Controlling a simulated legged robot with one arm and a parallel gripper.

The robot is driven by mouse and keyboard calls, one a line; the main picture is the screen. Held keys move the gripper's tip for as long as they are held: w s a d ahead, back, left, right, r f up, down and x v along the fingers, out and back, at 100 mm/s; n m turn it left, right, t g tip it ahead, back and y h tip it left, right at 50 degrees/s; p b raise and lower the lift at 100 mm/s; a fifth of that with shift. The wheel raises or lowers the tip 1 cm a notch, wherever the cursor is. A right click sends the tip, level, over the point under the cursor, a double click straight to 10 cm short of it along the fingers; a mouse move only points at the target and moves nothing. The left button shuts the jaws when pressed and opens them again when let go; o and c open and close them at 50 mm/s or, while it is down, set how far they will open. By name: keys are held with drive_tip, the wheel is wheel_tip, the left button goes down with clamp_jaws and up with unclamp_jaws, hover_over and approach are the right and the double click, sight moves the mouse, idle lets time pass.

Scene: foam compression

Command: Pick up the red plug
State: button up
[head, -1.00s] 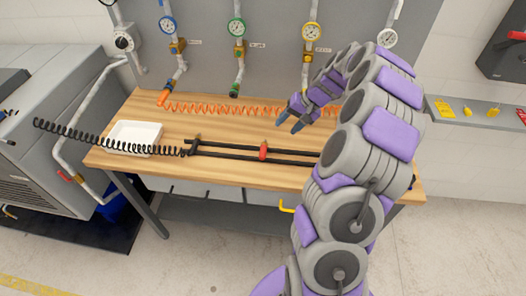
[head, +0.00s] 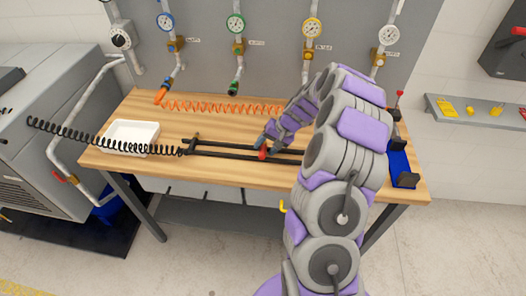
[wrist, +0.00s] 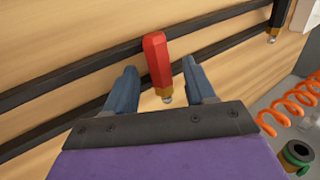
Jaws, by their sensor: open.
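The red plug (wrist: 155,58) lies across two dark rails (wrist: 70,72) on the wooden table, its brass and silver tip toward my gripper in the wrist view. In the head view the red plug (head: 263,153) is partly hidden by my gripper. My gripper (wrist: 159,85) is open, one blue-grey finger to each side of the plug's tip end, with a gap on both sides. In the head view my gripper (head: 266,141) is low over the rails at the plug. I cannot tell the exact height between the fingers and the plug.
A white tray (head: 108,138) and a black coiled hose (head: 70,131) are at the left. An orange coiled hose (head: 215,107) runs behind the rails. A blue stand (head: 402,172) is at the right end of the table (head: 232,170). Gauges and pipes line the back panel.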

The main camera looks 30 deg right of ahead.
drive_tip(key=shift+c, duration=0.3)
clamp_jaws()
idle(0.3)
